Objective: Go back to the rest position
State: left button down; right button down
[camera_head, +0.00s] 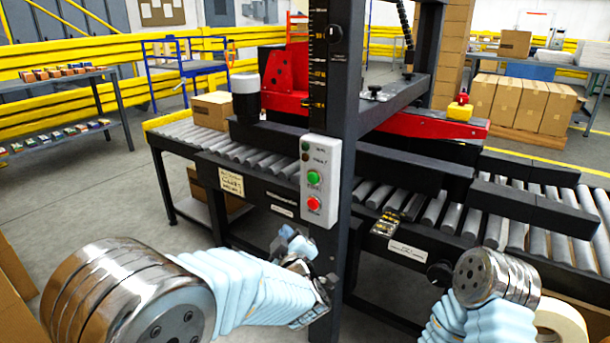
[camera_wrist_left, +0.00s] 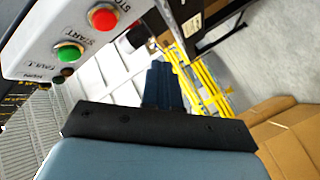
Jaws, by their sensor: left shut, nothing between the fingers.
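My left arm in its pale blue sleeve reaches in from the lower left of the head view. Its left gripper (camera_head: 292,243) is in front of the conveyor frame, just left of and below the white control box (camera_head: 334,165). In the left wrist view the blue-grey fingers of the left gripper (camera_wrist_left: 163,86) are together with nothing between them. The control box (camera_wrist_left: 98,52) with its green and red buttons is close by at the upper left there. I cannot tell whether they touch. My right arm shows at the lower right of the head view; its gripper is out of frame.
The black machine post (camera_head: 345,225) stands right beside my left wrist. The roller conveyor (camera_head: 199,138) carries a cardboard box (camera_head: 212,110). A tape roll (camera_head: 562,326) is at the lower right. Brown cardboard (camera_wrist_left: 284,138) lies right of the fingers. Open floor (camera_head: 95,190) is at left.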

pick_arm(q)
jog(key=s+a+f+m+g+h, duration=0.1)
jog(key=s+a+f+m+g, duration=0.15)
jog(key=f, duration=0.65)
jog(key=s+a+f+m+g+h, duration=0.1)
jog(key=s+a+f+g, duration=0.15)
jog(key=f, duration=0.65)
jog(key=s+a+f+m+g+h, duration=0.1)
jog(key=a+f+m+g, duration=0.15)
jog(key=f, duration=0.55)
jog(key=s+f+m+g+h, duration=0.1)
jog(key=s+f+g, duration=0.1)
jog(key=s+f, duration=0.2)
jog(key=s+a+f+m+g+h, duration=0.1)
jog(key=s+f+g, duration=0.2)
jog(key=s, duration=0.8)
jog(key=s+a+f+m+g+h, duration=0.1)
jog(key=s+f+g, duration=0.2)
jog(key=s+f, duration=0.3)
jog(key=shift+s+f+h, duration=0.3)
jog(key=shift+s, duration=0.45)
